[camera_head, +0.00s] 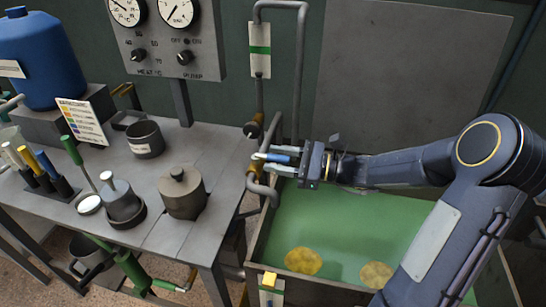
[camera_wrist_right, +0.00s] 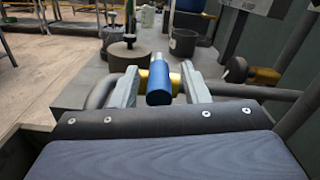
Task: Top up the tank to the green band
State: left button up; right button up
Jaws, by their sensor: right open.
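The tank (camera_head: 345,220) is an open trough with a green inside, at the right of the head view. A white plate with a green band (camera_head: 260,50) is on the wall above it, beside a grey pipe. My right gripper (camera_head: 262,159) is over the tank's back left corner, pointing left, its fingers apart. A blue handle (camera_head: 283,159) lies between the fingers; in the right wrist view the blue handle (camera_wrist_right: 160,84) sits before a brass fitting, with visible gaps to both fingers (camera_wrist_right: 160,90). My left gripper is out of view.
Two yellow round patches (camera_head: 303,261) show in the tank. The grey bench (camera_head: 150,225) at left holds a lidded pot (camera_head: 183,191), a dark cup (camera_head: 145,139), a blue jug (camera_head: 45,60) and coloured-handled tools. A gauge panel (camera_head: 165,40) stands behind. Pipes run close to the gripper.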

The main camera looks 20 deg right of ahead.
jog(key=shift+w+a, duration=0.3)
jog(key=shift+a, duration=0.15)
grip_shut()
